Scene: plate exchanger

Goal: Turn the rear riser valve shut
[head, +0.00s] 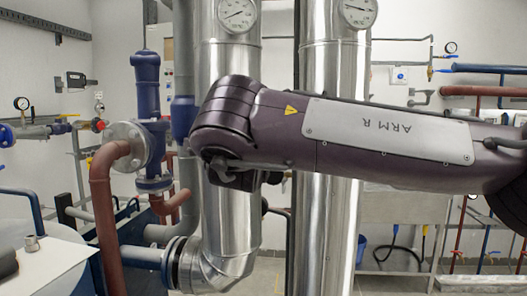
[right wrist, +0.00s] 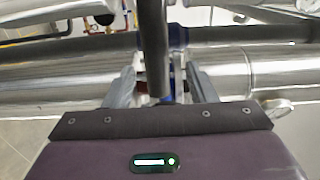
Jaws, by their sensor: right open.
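My right arm crosses the head view from the right, in front of two shiny vertical risers, the left riser (head: 229,225) and the right riser (head: 325,225). My right gripper (right wrist: 162,92) shows in the right wrist view with its two grey fingers apart. A dark bar (right wrist: 153,50) runs from the top of that view down between the fingers, with a blue part (right wrist: 175,38) just behind it. I cannot tell whether the bar is the rear riser valve's handle, or whether the fingers touch it. I cannot make out the valve in the head view. My left gripper is not in view.
Round gauges (head: 237,14) sit on the risers. A blue fitting (head: 147,85) and a red-brown pipe (head: 104,210) stand to the left. A white-topped surface (head: 50,270) is at lower left. Shiny pipes (right wrist: 50,80) cross the right wrist view.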

